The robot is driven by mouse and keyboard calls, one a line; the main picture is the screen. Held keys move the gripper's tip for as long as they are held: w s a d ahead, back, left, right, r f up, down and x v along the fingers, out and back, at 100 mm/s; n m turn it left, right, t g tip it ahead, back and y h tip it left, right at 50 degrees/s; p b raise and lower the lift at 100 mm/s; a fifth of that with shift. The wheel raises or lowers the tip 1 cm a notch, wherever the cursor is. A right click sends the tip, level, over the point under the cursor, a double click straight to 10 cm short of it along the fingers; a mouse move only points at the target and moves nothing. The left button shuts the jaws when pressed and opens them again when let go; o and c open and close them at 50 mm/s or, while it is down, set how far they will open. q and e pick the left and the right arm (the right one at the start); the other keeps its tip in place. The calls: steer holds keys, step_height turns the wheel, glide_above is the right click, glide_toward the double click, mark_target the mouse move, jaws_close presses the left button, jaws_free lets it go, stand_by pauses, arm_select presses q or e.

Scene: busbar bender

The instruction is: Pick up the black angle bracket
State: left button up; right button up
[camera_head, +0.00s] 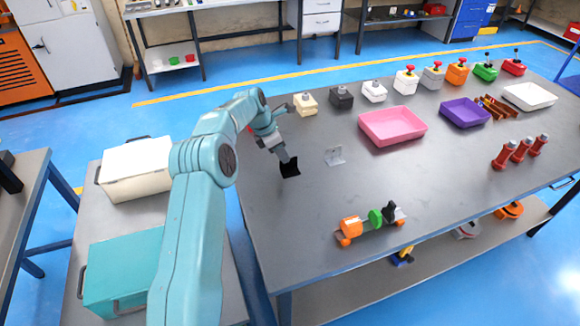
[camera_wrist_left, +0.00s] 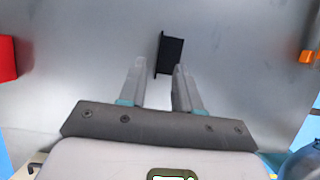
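The black angle bracket (camera_head: 290,168) lies on the grey table near its left edge. In the left wrist view the bracket (camera_wrist_left: 170,54) shows just beyond the fingertips, its near end close to the gap between them. My left gripper (camera_head: 284,155) is above and right at the bracket in the head view. Its two fingers (camera_wrist_left: 159,68) are apart with the bracket in line with the gap; I cannot tell whether they touch it. My right gripper is not in either view.
A silver angle bracket (camera_head: 335,156) stands to the right on the table (camera_head: 400,180). A pink tray (camera_head: 392,126) is farther right. An orange and green part (camera_head: 368,224) is near the front edge. Several switch boxes line the back. The middle of the table is clear.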

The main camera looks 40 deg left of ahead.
mark_target(293, 168)
arm_select(q)
steer(key=x, duration=0.2)
steer(key=p+x, duration=0.1)
steer(key=x, duration=0.2)
steer(key=shift+w+r+p, duration=0.15)
steer(key=shift+w+p, duration=0.15)
steer(key=shift+w, duration=0.1)
steer(key=shift+f, duration=0.2)
steer(key=shift+s+r, duration=0.1)
steer(key=shift+r, duration=0.1)
steer(key=shift+c, duration=0.3)
steer(key=shift+d, duration=0.1)
jaws_close()
